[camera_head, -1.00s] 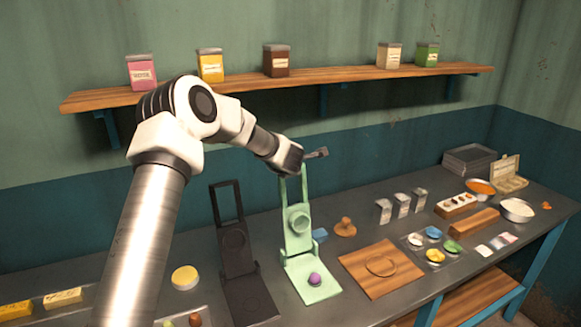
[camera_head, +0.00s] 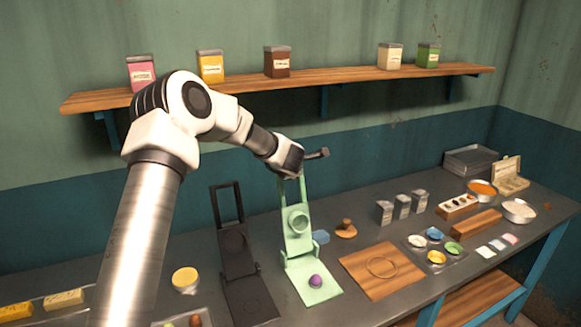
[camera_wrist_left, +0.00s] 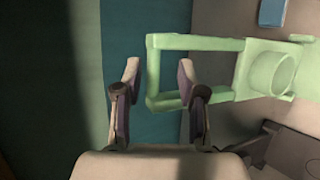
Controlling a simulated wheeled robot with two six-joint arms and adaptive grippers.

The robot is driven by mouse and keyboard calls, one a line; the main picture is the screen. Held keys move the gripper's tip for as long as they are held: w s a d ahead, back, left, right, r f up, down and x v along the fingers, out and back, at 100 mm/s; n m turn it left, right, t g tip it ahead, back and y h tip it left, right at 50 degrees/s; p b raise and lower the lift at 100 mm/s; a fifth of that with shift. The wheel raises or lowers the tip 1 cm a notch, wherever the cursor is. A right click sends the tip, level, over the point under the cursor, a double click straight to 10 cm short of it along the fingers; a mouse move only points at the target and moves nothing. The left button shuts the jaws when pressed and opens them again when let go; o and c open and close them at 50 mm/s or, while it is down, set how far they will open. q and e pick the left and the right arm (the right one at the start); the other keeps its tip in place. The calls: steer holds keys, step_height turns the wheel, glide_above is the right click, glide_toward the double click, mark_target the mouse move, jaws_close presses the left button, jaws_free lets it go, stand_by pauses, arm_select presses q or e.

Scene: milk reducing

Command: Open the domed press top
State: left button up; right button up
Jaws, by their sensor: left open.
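The light green press stands open on the table. Its top (camera_head: 298,220), with a round dome mould, is raised upright from its base (camera_head: 314,279). A purple ball (camera_head: 315,281) sits on the base. My left gripper (camera_head: 318,154) is at the upper end of the raised top, by its handle frame. The dome mould also shows there (camera_wrist_left: 272,72). My right gripper is in neither view.
A black press (camera_head: 238,255), also open, stands just left of the green one. A wooden board (camera_head: 381,290) lies to the right, with a wooden stamp (camera_head: 346,229) behind it. A shelf (camera_head: 280,88) with several jars runs along the wall above.

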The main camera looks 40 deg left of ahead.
arm_select(q)
steer(key=v, duration=1.1)
steer(key=shift+w+a+f, duration=0.1)
